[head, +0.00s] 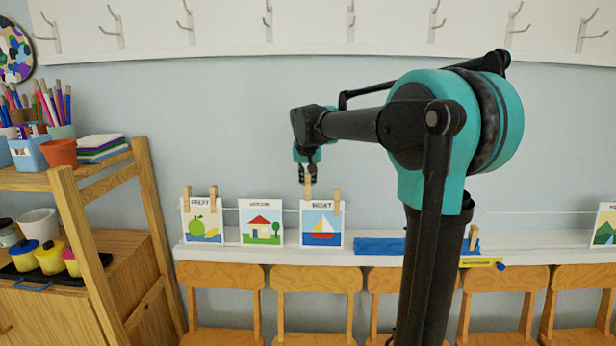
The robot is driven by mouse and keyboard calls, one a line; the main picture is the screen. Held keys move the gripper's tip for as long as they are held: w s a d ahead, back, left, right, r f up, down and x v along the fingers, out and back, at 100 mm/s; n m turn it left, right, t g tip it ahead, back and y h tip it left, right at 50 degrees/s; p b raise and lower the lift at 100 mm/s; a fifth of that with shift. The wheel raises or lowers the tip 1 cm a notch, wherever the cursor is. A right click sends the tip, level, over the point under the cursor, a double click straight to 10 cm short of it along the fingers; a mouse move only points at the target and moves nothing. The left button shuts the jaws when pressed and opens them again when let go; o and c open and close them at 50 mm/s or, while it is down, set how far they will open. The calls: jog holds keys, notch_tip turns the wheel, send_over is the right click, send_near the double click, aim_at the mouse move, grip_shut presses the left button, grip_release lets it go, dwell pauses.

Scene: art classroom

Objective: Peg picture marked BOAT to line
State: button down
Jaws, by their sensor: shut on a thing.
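The boat picture (321,230) is a white card with a red and white sailboat, and its heading looks like BOAT. It hangs upright at the thin line (291,210), above the white ledge. One wooden peg (337,202) stands at its top right corner. My gripper (307,179) points down over the card's top left corner. It is shut on a second wooden peg (308,192), whose lower end meets the card's top edge. Whether this peg grips the line is too small to tell.
A fruit picture (202,222) with two pegs and a house picture (261,224) with no visible peg are left of the boat. A blue tray (380,246) lies on the ledge (300,256) to the right. Chairs (315,279) stand below; a wooden shelf (100,187) is at left.

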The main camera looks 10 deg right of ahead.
aim_at(308, 189)
jog(key=shift+s+f, duration=0.2)
jog(key=shift+f, duration=0.95)
jog(key=shift+s+f, duration=0.15)
jog(key=shift+f, duration=0.95)
jog(key=c, duration=1.4)
grip_release()
jog(key=shift+o, duration=0.4)
jog(key=shift+o, duration=0.7)
